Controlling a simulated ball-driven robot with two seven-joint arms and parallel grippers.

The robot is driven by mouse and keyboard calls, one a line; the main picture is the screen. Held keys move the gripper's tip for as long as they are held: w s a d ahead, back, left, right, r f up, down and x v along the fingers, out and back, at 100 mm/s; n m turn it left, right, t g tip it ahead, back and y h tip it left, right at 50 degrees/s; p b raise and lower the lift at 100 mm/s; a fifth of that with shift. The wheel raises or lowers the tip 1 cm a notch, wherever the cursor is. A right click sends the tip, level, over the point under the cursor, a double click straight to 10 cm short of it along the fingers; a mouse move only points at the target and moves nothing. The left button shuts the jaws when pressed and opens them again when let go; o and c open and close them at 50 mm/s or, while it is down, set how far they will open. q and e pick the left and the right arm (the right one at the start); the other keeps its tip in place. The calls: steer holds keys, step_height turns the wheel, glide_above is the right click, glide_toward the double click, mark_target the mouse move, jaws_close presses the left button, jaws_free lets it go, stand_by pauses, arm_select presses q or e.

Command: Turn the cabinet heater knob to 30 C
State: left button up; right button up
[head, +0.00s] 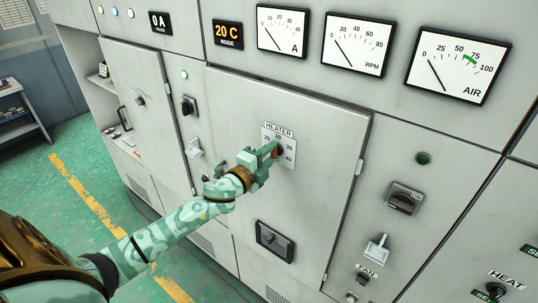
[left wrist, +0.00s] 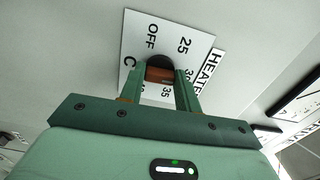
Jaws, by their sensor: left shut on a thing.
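The heater knob (head: 280,150) sits on a white dial plate (head: 289,163) marked HEATER on the grey cabinet door. In the left wrist view the fingers (left wrist: 160,77) are shut on the knob's red-brown grip (left wrist: 159,74). The knob's pointer is hidden, so I cannot tell its setting. My right gripper is not in view.
A display (head: 228,34) above reads 20 C. Several gauges (head: 353,44) line the upper panel. A recessed latch (head: 275,242) is below the dial. Other switches, including a FAN lever (head: 376,248) and a HEAT knob (head: 495,290), are at the right. Green floor lies left.

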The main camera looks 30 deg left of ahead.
arm_select(q)
steer(key=shift+m, duration=0.3)
steer(key=o, duration=1)
steer(key=shift+s, duration=0.1)
steer(key=s+b, duration=0.1)
steer(key=s, duration=0.4)
steer(key=s+b, duration=0.1)
steer(key=s, duration=0.4)
steer(key=s+a+b, duration=0.1)
steer(key=s, duration=0.5)
steer(key=shift+a, duration=0.1)
